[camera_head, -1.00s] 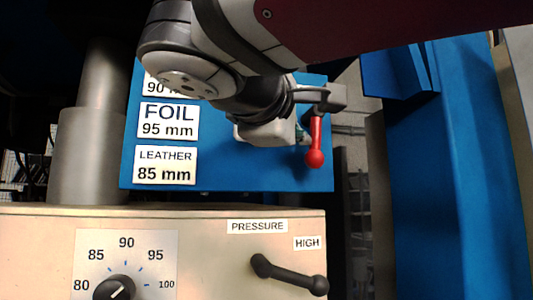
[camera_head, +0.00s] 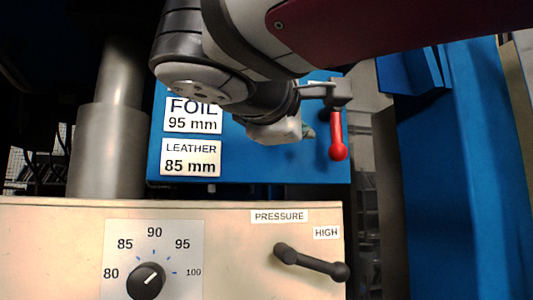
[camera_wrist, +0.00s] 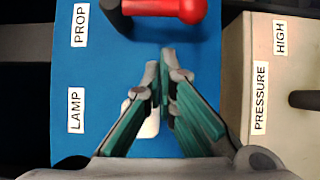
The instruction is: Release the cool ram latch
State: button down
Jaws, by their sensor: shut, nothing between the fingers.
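A red-handled lever (camera_head: 337,140) hangs down from a grey mount at the right edge of a blue panel (camera_head: 250,170). In the wrist view, the red handle (camera_wrist: 185,8) lies at the top, beside a PROP label (camera_wrist: 81,25). I see no label reading ram latch. My gripper (camera_head: 309,132) is shut and empty, with teal fingers, just left of the red lever and apart from it. In the wrist view, my gripper's tips (camera_wrist: 164,62) point toward the handle, short of it. A white part (camera_wrist: 150,125) near the LAMP label (camera_wrist: 76,110) is partly hidden behind the fingers.
A cream control box (camera_head: 230,225) below carries a black PRESSURE lever (camera_head: 312,262) pointing right near HIGH, and a black dial (camera_head: 146,280). FOIL 95 mm (camera_head: 193,115) and LEATHER 85 mm (camera_head: 190,158) signs are on the panel. A blue column (camera_head: 450,170) stands right.

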jog(key=v, duration=1)
jog(key=s+d+f+m+g+p, duration=0.1)
jog(key=d+f+m+g+p, duration=0.2)
jog(key=d+f, duration=0.6)
jog(key=s+d+f+m+g+p, duration=0.1)
jog(key=d+f+m+g, duration=0.2)
jog(key=d+f+g, duration=0.55)
jog(key=s+f+m+y+p, duration=0.1)
jog(key=s+f+m+y, duration=0.2)
jog(key=f, duration=0.6)
jog(key=s+f+m+g+y+p, duration=0.1)
jog(key=s+f+m+y+p, duration=0.1)
jog(key=s+f, duration=0.6)
jog(key=f+m+y, duration=0.1)
jog(key=m, duration=0.1)
jog(key=shift+f+m+y+p, duration=0.2)
jog(key=shift+m+y+p, duration=0.1)
jog(key=shift+m+y, duration=0.1)
